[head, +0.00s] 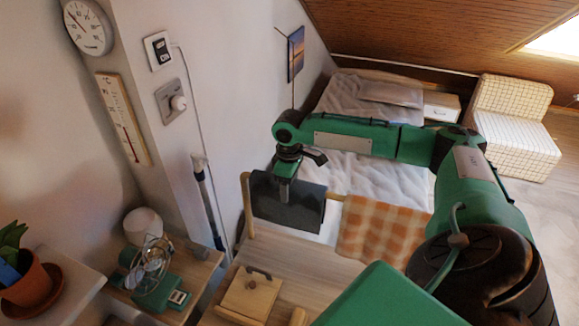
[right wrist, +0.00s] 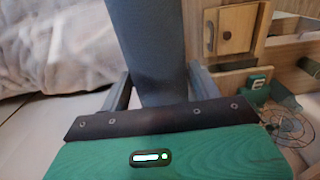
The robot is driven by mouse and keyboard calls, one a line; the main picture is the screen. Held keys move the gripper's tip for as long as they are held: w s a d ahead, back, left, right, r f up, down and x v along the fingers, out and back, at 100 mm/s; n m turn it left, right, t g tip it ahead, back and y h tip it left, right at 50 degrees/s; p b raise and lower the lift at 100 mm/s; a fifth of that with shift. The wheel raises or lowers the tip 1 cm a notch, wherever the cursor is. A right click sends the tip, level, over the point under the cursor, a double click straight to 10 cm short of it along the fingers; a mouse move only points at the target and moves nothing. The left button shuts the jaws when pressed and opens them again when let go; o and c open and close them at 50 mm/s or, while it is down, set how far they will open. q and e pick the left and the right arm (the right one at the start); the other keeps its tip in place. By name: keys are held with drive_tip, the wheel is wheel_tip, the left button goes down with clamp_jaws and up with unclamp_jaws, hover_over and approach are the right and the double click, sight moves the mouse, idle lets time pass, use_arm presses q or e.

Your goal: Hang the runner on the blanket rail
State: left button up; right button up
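The runner (head: 305,208) is a dark grey cloth that hangs flat at the wooden blanket rail (head: 334,197), beside its left post (head: 246,205). Its top edge lies about level with the rail; I cannot tell whether it is draped over it. My right gripper (head: 286,190) points down at the runner's upper edge. In the right wrist view the grey runner (right wrist: 150,50) fills the space between the two fingers of my right gripper (right wrist: 160,88), which looks shut on it. My left gripper is not in view.
An orange checked cloth (head: 380,232) hangs on the rail just right of the runner. A bed (head: 350,175) is behind it. A wooden top with a small wooden box (head: 250,293) is in front. A fan (head: 152,265) and a plant pot (head: 32,285) stand at the left.

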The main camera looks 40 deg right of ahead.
drive_tip(key=shift+o, duration=1.3)
drive_tip(key=shift+r, duration=0.1)
wheel_tip(320, 180, up, 14)
drive_tip(key=b, duration=0.4)
drive_tip(key=shift+f, duration=0.2)
